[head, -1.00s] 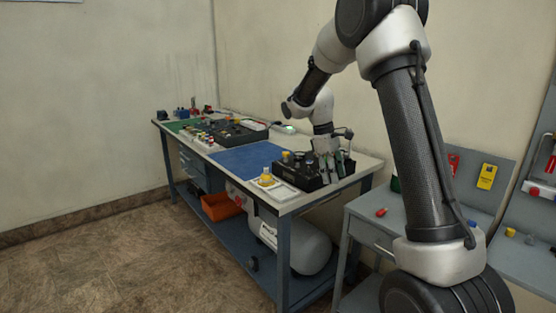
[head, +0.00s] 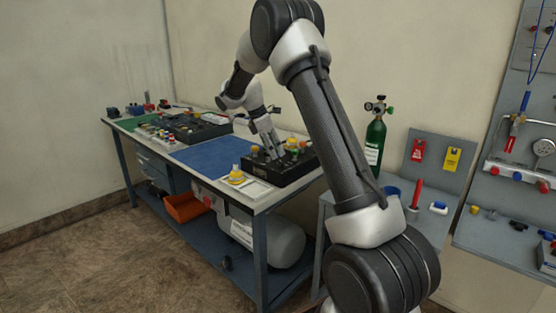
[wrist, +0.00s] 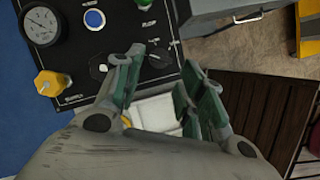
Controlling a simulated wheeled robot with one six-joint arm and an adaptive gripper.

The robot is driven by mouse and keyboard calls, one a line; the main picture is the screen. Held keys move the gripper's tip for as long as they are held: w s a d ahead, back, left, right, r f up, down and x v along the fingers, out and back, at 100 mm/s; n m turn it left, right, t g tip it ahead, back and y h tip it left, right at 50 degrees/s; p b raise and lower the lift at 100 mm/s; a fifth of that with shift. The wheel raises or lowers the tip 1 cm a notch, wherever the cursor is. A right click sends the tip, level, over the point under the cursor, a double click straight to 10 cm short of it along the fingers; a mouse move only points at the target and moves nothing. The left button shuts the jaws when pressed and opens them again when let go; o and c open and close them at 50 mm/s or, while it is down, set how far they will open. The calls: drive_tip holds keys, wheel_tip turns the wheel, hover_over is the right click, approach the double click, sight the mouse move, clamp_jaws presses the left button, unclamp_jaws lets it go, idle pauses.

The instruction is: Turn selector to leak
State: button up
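The black trainer panel (head: 294,172) lies at the near right end of the workbench; the wrist view shows it from above (wrist: 75,75). On it in the wrist view are a round gauge (wrist: 42,26), a yellow knob (wrist: 46,83), a blue-faced round part (wrist: 95,19) and a black rotary knob (wrist: 98,68) with a light mark. I cannot read the labels or tell which setting is selected. My gripper (wrist: 158,80) is open, its green-padded fingers apart with nothing between them. Its left finger is beside the black knob; contact is unclear. In the head view my gripper (head: 273,155) is over the panel.
A white tray with a yellow-topped item (head: 237,177) sits at the bench's front edge. A blue mat (head: 205,153) lies left of the panel. A green cylinder (head: 375,142) stands at the right, behind a grey side table (head: 330,205). Open floor lies in front.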

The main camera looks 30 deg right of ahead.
sight(281, 161)
drive_tip(key=x, duration=0.5)
drive_tip(key=c, duration=0.7)
drive_tip(key=shift+c, duration=0.2)
drive_tip(key=m+g, duration=0.1)
drive_tip(key=m, duration=0.2)
drive_tip(key=m+g+y, duration=0.1)
drive_tip(key=m, duration=0.1)
drive_tip(key=shift+w+d+m, duration=0.1)
drive_tip(key=shift+w+m, duration=0.1)
drive_tip(key=shift+m, duration=0.2)
drive_tip(key=m+y, duration=0.1)
drive_tip(key=m, duration=0.2)
drive_tip(key=m+g+y, duration=0.1)
drive_tip(key=m, duration=0.2)
drive_tip(key=shift+w+d, duration=0.15)
drive_tip(key=shift+d, duration=0.05)
drive_tip(key=m+y, duration=0.1)
drive_tip(key=m, duration=0.3)
drive_tip(key=m+y, duration=0.1)
drive_tip(key=m, duration=0.1)
drive_tip(key=shift+d+m+g+y, duration=0.25)
drive_tip(key=shift+m+g+y, duration=0.05)
drive_tip(key=m+y, duration=0.1)
drive_tip(key=m, duration=0.4)
drive_tip(key=shift+d+t+y, duration=0.15)
drive_tip(key=shift+t+y, duration=0.25)
drive_tip(key=shift+m, duration=0.4)
